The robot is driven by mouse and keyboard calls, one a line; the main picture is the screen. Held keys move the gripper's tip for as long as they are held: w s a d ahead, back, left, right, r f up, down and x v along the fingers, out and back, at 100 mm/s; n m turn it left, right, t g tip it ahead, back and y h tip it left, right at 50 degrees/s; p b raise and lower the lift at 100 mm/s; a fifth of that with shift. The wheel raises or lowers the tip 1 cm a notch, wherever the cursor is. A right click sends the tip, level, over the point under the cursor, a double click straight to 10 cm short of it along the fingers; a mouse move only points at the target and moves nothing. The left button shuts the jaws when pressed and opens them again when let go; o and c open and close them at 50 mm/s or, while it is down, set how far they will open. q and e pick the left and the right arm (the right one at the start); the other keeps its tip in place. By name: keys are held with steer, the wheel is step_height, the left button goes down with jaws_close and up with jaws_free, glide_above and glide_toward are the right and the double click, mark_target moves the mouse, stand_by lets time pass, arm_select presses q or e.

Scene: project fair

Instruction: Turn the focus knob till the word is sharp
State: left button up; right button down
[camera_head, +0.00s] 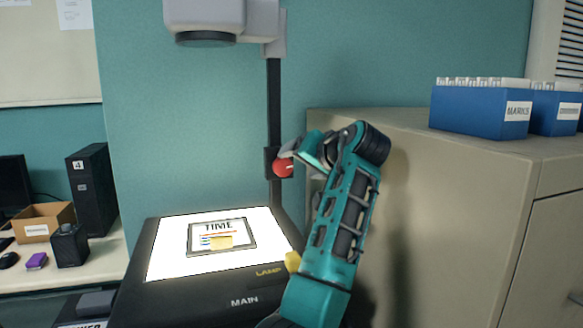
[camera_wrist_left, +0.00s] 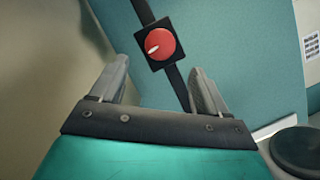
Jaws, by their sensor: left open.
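The red focus knob (camera_head: 284,168) with a white pointer mark sits on a black block on the overhead projector's dark post (camera_head: 274,95). In the left wrist view the knob (camera_wrist_left: 163,45) appears just beyond my fingertips, in line with the gap between them. My left gripper (camera_head: 300,152) is open and empty, close to the knob; its two fingers (camera_wrist_left: 162,85) are spread apart and seem not to touch it. A framed sheet (camera_head: 240,245) with the word TIME lies on the lit projector stage (camera_head: 170,255). No projected word is in view. My right gripper is out of view.
The projector head (camera_head: 207,18) hangs above the stage. A beige cabinet (camera_head: 440,200) stands right of my arm, with blue file boxes (camera_head: 465,112) on top. At left, a desk holds a cardboard box (camera_head: 40,222), a black computer tower (camera_head: 92,185) and small items.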

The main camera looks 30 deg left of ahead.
arm_select(q)
steer(key=v, duration=0.5)
steer(key=shift+s, duration=0.1)
stand_by(0.4)
